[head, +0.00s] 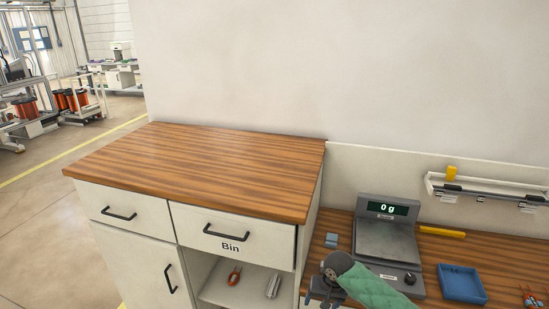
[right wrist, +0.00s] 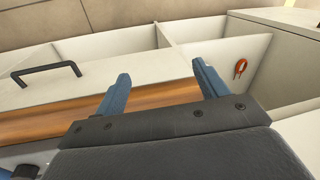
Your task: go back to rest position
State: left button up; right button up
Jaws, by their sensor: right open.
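My right gripper (head: 322,294) shows at the bottom of the head view, left of its green-sleeved forearm, over the left end of the right-hand wooden bench. In the right wrist view its two blue fingers (right wrist: 160,76) stand wide apart with nothing between them. My left gripper is in neither view.
A wooden-topped cabinet (head: 210,165) stands at the left, with a drawer labelled Bin (head: 232,231) shut. A scale (head: 385,244) reading 0 g, a blue tray (head: 461,283) and a small blue block (head: 331,240) are on the bench.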

jog(key=s+f+n, duration=0.1)
jog(key=s+f, duration=0.3)
jog(key=f, duration=0.3)
jog(key=s+a+f+t, duration=0.1)
jog(key=s+f, duration=0.3)
jog(key=f, duration=0.4)
jog(key=s+f+n, duration=0.1)
jog(key=s+f, duration=0.3)
jog(key=f, duration=0.3)
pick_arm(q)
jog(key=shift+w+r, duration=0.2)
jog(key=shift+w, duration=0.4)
pick_arm(e)
jog(key=s+d+f+n, duration=0.1)
jog(key=s+d+f, duration=0.1)
jog(key=s+f, duration=0.7)
jog(key=s+d+f+n+h, duration=0.1)
jog(key=s+d+f, duration=0.1)
jog(key=s+f, duration=0.8)
jog(key=s, duration=0.8)
jog(key=shift+d, duration=0.2)
